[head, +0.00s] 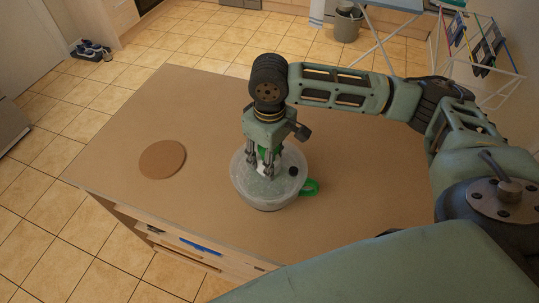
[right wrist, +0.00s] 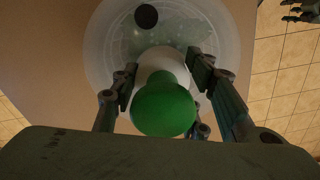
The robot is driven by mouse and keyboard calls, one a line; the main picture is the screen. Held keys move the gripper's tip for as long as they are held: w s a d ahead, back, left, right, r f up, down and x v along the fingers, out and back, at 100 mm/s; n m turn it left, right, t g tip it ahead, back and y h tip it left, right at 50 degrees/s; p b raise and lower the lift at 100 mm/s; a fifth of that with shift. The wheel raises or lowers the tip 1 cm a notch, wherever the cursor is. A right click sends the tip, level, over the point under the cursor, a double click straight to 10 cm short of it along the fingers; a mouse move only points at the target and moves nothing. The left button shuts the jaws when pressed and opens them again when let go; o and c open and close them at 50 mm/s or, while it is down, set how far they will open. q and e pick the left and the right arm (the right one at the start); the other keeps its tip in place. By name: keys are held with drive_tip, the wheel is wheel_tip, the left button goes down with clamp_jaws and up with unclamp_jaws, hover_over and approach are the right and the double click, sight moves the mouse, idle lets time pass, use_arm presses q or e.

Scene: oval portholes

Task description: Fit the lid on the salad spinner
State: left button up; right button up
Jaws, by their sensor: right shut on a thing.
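The salad spinner bowl (head: 262,205) stands near the front edge of the brown table, and a green handle (head: 311,187) sticks out at its right. The clear lid (head: 246,182), with a black button (head: 293,171), is over the bowl. I cannot tell whether its rim is seated all round. My right gripper (head: 264,163) comes down from above and is shut on the lid's white post with the green knob (right wrist: 164,110), which fills the middle of the right wrist view. Dark fingers at the upper right corner there look like my left gripper (right wrist: 303,11); their opening is unclear.
A round cork mat (head: 162,160) lies flat on the table (head: 205,110), left of the spinner. The table is otherwise bare. A blue object (head: 201,246) shows at the drawer front. Shoes (head: 90,50), a bucket (head: 347,24) and a drying rack (head: 440,35) stand on the tiled floor beyond.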

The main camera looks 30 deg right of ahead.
drive_tip(key=shift+f+p, duration=0.2)
drive_tip(key=shift+p, duration=0.3)
drive_tip(key=o, duration=1.4)
drive_tip(key=shift+o, duration=0.2)
wheel_tip(320, 180, up, 12)
drive_tip(key=shift+f, duration=0.1)
